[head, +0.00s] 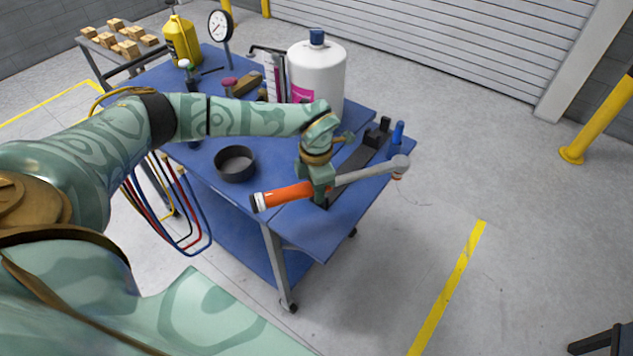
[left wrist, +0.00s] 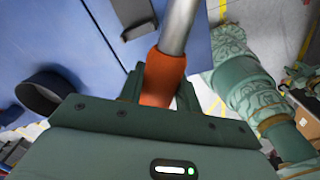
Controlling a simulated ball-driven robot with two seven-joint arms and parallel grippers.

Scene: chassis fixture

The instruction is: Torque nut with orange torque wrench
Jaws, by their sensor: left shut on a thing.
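The orange torque wrench has an orange handle (head: 288,196) with a white and black end at the left, and a grey metal shaft with a round head (head: 400,163) at the right. My left gripper (head: 318,188) is shut on the handle near the shaft and holds the wrench level over the table's right edge. In the left wrist view the orange handle (left wrist: 163,80) sits between the fingers and the shaft runs upward out of frame. A nut cannot be made out.
The blue table (head: 200,180) carries a black ring-shaped dish (head: 235,164), a white jug (head: 317,72), a dark fixture (head: 368,148), a small blue piece (head: 397,133) and a yellow bottle (head: 182,42). A round gauge (head: 220,26) stands at the back.

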